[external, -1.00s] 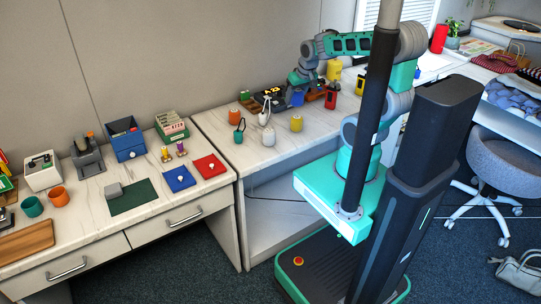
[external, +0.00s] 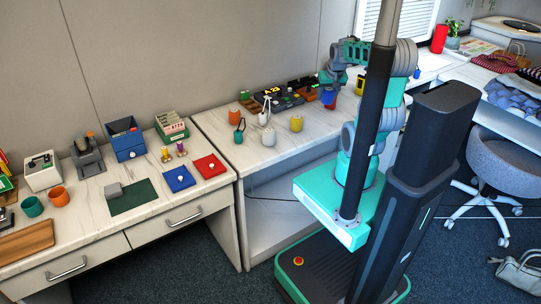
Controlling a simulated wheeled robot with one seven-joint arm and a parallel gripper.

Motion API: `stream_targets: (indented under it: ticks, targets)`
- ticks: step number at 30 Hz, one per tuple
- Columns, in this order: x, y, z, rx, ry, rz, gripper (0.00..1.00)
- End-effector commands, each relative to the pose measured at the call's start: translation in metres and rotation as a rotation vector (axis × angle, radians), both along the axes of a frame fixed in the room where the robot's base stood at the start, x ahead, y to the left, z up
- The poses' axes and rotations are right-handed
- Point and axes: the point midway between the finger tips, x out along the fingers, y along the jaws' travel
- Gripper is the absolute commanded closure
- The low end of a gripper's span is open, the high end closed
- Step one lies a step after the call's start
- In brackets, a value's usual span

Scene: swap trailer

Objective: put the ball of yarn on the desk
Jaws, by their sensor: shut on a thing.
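My gripper (external: 328,88) is at the back right of the middle counter, pointing down, partly hidden by its own wrist. It is shut on a small blue thing (external: 328,97), which shows just under the wrist. This may be the ball of yarn, but it is too small to tell its texture. A red item (external: 331,104) shows close beside or behind it; I cannot tell whether they touch. I cannot make out which surface is the desk; the long white worktop (external: 435,62) runs on at the right.
A row of dark holders (external: 287,99) stands along the wall on the middle counter. The left counter (external: 90,215) is crowded. A grey chair (external: 505,165) stands at the right.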

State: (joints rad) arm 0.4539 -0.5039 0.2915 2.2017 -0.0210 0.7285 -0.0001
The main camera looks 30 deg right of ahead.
Motion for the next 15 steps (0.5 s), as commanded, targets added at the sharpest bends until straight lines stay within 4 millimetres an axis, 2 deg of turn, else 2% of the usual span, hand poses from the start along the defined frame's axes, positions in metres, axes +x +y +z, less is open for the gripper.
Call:
stream_targets:
  ticks: [3,7,12,15]
  targets:
    - [-0.008,-0.016,-0.005,0.003,-0.005,-0.04,0.96]
    - [-0.014,-0.026,-0.005,0.005,-0.009,-0.05,0.96]
    - [-0.011,-0.01,-0.001,0.012,0.014,0.074,0.96]
    - [-0.01,-0.007,-0.003,0.009,0.03,0.111,0.96]
